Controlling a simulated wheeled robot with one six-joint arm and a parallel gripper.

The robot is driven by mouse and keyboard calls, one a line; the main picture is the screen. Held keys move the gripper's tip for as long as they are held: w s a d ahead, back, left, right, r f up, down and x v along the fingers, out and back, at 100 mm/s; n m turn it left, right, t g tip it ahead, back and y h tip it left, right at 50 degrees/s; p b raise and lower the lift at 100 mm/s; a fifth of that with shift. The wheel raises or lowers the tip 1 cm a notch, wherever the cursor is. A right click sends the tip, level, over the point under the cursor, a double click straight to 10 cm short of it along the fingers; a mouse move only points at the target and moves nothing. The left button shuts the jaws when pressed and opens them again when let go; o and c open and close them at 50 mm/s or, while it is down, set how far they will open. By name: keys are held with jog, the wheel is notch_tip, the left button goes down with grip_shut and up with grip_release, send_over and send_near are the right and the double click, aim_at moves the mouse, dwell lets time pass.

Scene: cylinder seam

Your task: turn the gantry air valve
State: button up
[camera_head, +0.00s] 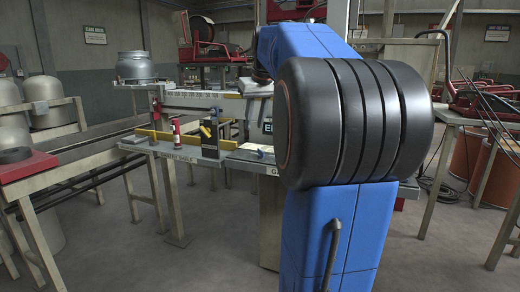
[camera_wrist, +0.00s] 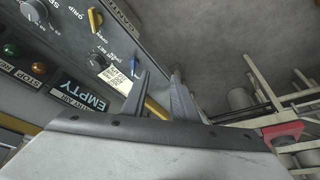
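A dark control panel (camera_wrist: 75,45) lies to the left of the fingers. It has a small blue lever (camera_wrist: 107,61) and dark knobs (camera_wrist: 96,19). A yellow bar (camera_wrist: 156,107) shows behind and between the fingers. I cannot tell which part is the gantry air valve. In the head view, my blue arm hides the gripper and part of the bench.
A bench with a yellow strip (camera_head: 151,135) and a red-and-white cylinder (camera_head: 177,137) stands left of my arm. An EMPTY placard (camera_wrist: 85,97) and lamps (camera_wrist: 10,50) are beside the panel. A grey vessel (camera_head: 135,67) stands behind left. Open floor (camera_head: 110,240) lies at front left.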

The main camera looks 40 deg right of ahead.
send_near(261, 154)
jog(key=shift+m, duration=0.3)
jog(key=x, duration=0.7)
jog(key=shift+w+d+f, duration=0.1)
jog(key=shift+w+d, duration=0.3)
grip_shut()
